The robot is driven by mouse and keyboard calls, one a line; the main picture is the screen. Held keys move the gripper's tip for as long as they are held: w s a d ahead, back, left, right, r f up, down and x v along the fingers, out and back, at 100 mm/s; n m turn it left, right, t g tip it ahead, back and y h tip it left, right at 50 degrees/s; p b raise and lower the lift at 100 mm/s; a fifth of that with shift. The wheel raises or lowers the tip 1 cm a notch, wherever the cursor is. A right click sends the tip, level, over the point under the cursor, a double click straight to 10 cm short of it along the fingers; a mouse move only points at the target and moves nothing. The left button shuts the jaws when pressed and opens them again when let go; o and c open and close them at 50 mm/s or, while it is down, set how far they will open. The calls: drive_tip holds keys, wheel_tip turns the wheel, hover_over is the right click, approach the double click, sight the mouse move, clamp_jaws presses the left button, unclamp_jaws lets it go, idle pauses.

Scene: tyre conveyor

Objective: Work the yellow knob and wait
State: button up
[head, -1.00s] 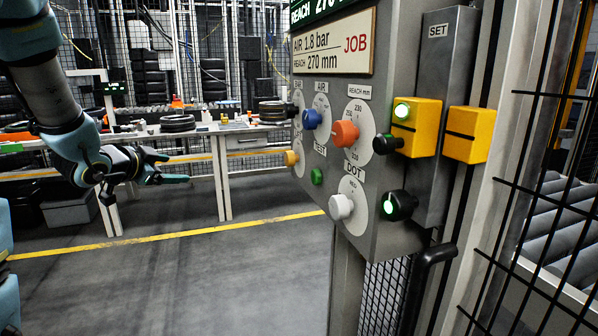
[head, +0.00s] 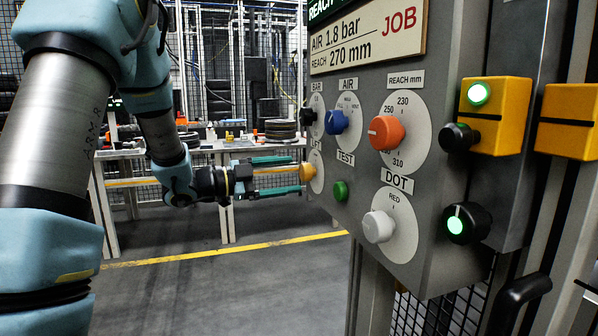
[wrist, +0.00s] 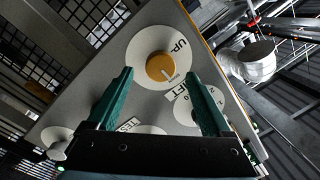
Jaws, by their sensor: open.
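The yellow knob (head: 307,172) sits on the left side of the grey control panel, on a dial labelled LIFT. In the wrist view the yellow knob (wrist: 160,66) is on a white round dial marked UP, with its pale pointer mark toward the lower right. My gripper (head: 300,174) is open and level with the knob, its two teal fingers pointing at the panel. In the wrist view the fingertips of my gripper (wrist: 160,76) are spread left and right of the knob, with gaps. I cannot tell whether the fingertips reach around it.
Near it on the panel are a blue knob (head: 336,122), an orange knob (head: 386,132), a white knob (head: 378,226) and a green button (head: 341,190). A yellow box with a lit green lamp (head: 479,94) is at right. A workbench (head: 230,147) with tyres stands behind.

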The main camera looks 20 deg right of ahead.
sight(302, 173)
drive_tip(key=shift+d, duration=1.75)
clamp_jaws()
